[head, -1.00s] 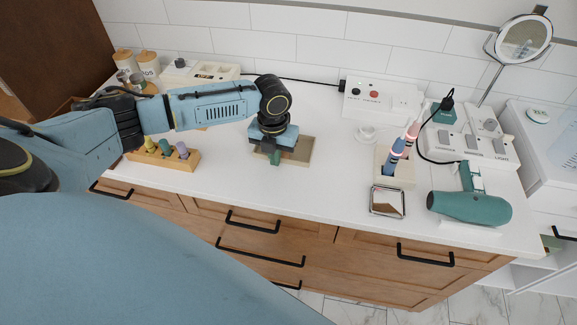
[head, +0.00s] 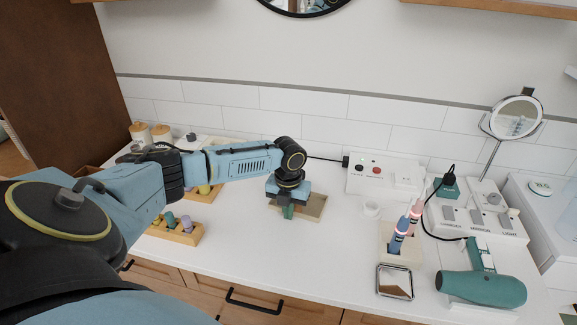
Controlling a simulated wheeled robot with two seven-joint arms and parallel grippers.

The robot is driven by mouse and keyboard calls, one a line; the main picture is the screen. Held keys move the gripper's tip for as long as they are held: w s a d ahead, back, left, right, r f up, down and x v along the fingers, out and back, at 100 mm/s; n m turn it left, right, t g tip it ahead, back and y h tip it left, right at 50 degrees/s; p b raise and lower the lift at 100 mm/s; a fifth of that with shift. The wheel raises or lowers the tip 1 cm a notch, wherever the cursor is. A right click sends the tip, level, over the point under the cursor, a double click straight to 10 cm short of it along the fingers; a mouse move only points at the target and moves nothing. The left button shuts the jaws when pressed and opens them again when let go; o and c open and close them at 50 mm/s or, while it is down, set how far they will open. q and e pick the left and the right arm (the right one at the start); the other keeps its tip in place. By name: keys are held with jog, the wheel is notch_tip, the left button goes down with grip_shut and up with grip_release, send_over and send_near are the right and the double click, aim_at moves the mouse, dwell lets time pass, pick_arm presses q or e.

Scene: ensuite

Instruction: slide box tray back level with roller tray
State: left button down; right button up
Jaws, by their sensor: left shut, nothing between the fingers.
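A shallow tan tray (head: 316,206), which looks like the box tray, lies on the white counter under my left gripper. My left gripper (head: 288,212) points down over the tray's left part, shut with nothing held, and hides much of it. A small green piece shows at its tip; I cannot tell whether it touches the tray. A wooden tray (head: 186,238) with several coloured rollers, which looks like the roller tray, stands to the left, nearer the front edge. My right gripper is not in view.
A white button box (head: 385,175) stands at the wall. The counter in front of the tan tray is clear.

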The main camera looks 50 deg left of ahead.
aim_at(284, 227)
pick_arm(q)
jog(key=s+p, duration=0.1)
jog(key=s+d+p, duration=0.1)
jog(key=s+p, duration=0.1)
jog(key=shift+d+r, duration=0.2)
jog(key=shift+r, duration=0.05)
notch_tip(284, 227, up, 10)
jog(key=shift+s+f, duration=0.2)
